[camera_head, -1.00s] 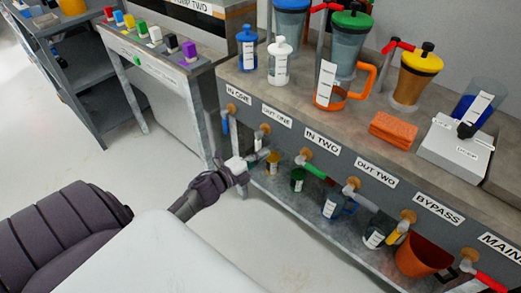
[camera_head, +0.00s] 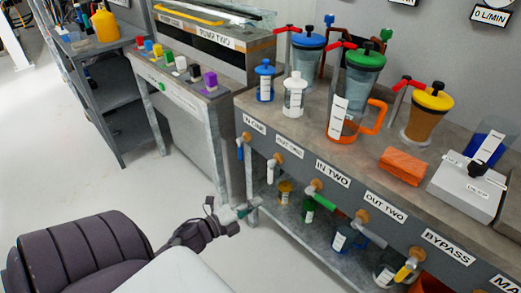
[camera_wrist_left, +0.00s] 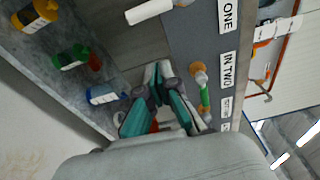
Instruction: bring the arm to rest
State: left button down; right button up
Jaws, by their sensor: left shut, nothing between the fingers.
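My left gripper (camera_head: 241,210) is in front of the pump bench, low and left of the IN TWO label, over the edge of the lower shelf. In the left wrist view its teal-padded fingers (camera_wrist_left: 158,72) come together at the tips with nothing between them. The bench front (camera_head: 295,163) carries a row of valves. The white-handled valve (camera_head: 271,170) and the green-handled valve (camera_head: 333,200) are near the gripper but look apart from it. The green handle also shows in the left wrist view (camera_wrist_left: 205,98). My right gripper is in neither view.
Several small bottles stand on the lower shelf, such as a green one (camera_head: 308,210). A button console (camera_head: 180,80) stands at left. The floor (camera_head: 60,180) is clear.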

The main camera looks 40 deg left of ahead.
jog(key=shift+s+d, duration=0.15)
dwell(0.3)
pick_arm(q)
jog(key=s+d+f+n+g+y, duration=0.3)
jog(key=f+n+g, duration=0.1)
jog(key=f+n, duration=0.35)
jog(key=s+d+f+n+g+y, duration=0.2)
jog(key=s+f+n+g+y, duration=0.15)
jog(key=f+n, duration=0.4)
jog(key=s+d+f+n+g+h, duration=0.35)
jog(key=s+d+f+g, duration=0.45)
jog(key=s+d, duration=0.4)
jog(key=s+a+f+p, duration=0.1)
jog(key=s+p, duration=0.7)
jog(key=s+a+f+g+y+p, duration=0.1)
jog(key=s+a+f+p, duration=0.1)
jog(key=s+p, duration=0.7)
jog(key=shift+f, duration=0.15)
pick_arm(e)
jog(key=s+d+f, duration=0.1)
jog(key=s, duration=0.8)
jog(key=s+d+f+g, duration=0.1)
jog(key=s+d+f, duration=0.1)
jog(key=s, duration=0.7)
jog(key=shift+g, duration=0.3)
